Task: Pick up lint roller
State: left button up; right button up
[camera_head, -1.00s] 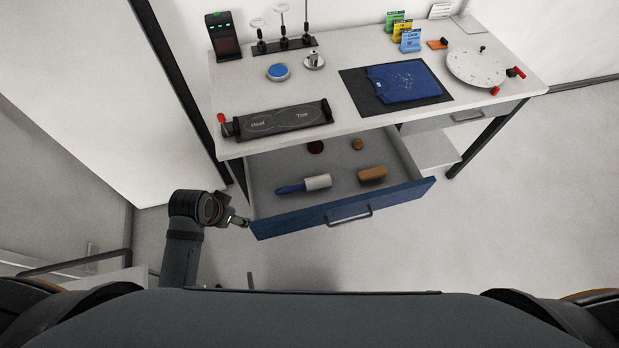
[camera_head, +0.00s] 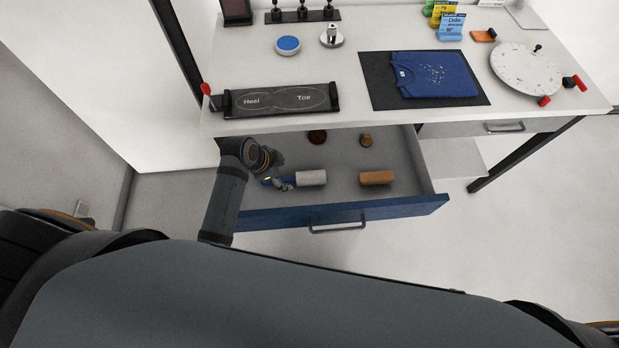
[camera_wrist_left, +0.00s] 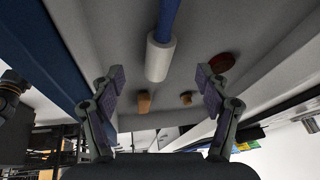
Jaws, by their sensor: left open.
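The lint roller lies in the open drawer, with a white roll (camera_head: 311,177) and a blue handle partly hidden behind my left gripper in the head view. My left gripper (camera_head: 278,184) is inside the drawer at the handle end. In the left wrist view the lint roller (camera_wrist_left: 159,58) runs from the top edge downward, its handle at the top. It lies ahead of and between the spread fingers of my left gripper (camera_wrist_left: 160,88); neither finger visibly closes on it. My right gripper is not in view.
The drawer's blue front (camera_head: 400,208) is pulled out below the white table. A tan brush-like block (camera_head: 377,178) lies right of the roller. Two small round items, one dark red (camera_head: 317,136) and one brown (camera_head: 366,140), lie farther back. The tabletop overhangs the drawer's rear.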

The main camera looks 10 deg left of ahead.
pick_arm(q)
send_over(294, 179)
jog(key=s, duration=0.2)
jog(key=f, duration=0.4)
jog(key=shift+w+a+f, duration=0.15)
jog(key=shift+w+a, duration=0.05)
jog(key=shift+a, duration=0.1)
jog(key=shift+w+f, duration=0.1)
jog(key=shift+f, duration=0.15)
jog(key=shift+f+p, duration=0.35)
jog(key=x, duration=0.4)
jog(key=shift+a+f, duration=0.35)
jog(key=shift+r, duration=0.1)
jog(key=c, duration=1.3)
notch_tip(294, 179, up, 10)
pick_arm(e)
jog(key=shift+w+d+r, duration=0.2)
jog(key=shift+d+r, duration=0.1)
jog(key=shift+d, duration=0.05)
